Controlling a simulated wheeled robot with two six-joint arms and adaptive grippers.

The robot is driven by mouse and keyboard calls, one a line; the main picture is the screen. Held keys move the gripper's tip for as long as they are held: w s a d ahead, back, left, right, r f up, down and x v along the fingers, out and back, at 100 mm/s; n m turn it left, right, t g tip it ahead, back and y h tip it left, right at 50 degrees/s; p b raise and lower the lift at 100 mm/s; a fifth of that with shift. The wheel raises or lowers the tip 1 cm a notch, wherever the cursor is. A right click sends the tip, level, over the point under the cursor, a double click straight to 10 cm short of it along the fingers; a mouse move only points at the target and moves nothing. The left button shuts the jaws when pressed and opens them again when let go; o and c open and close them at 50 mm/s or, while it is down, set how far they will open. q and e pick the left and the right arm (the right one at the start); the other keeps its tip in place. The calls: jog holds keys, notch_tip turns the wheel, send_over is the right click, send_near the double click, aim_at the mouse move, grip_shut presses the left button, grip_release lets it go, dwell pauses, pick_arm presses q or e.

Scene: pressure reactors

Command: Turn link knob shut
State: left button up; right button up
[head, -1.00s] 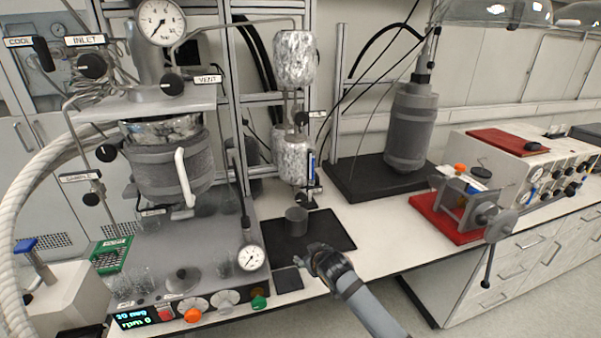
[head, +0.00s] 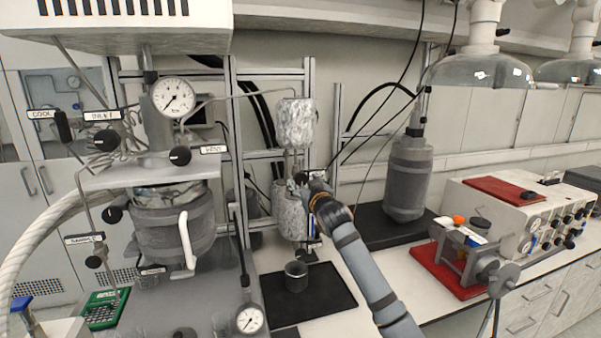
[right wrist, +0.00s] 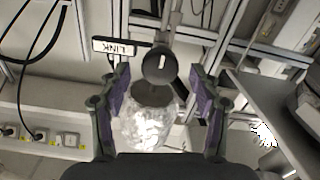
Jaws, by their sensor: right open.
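The link knob (right wrist: 158,66) is a round dark knob with a short white mark, beside its white LINK label (right wrist: 121,49) in the right wrist view. It sits on a thin pipe. My right gripper (right wrist: 160,80) is open, with one finger on each side of the knob and a gap on both sides. The knob lies near the fingertips. In the head view my right gripper (head: 309,186) is between the upper foil-wrapped vessel (head: 295,122) and the lower one (head: 288,212), and it mostly hides the knob. My left gripper is not in view.
The reactor (head: 170,235) with its gauge (head: 173,97) and the vent knob (head: 180,156) stands at left. A grey cylinder (head: 408,180) stands behind at right. A small dark cup (head: 296,276) sits on a black mat (head: 328,296). Metal frame rails surround the vessels.

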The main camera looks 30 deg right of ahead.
aim_at(302, 180)
jog(key=p+x, duration=0.1)
jog(key=x, duration=0.3)
jog(key=c, duration=1.2)
jog(key=shift+f, duration=0.1)
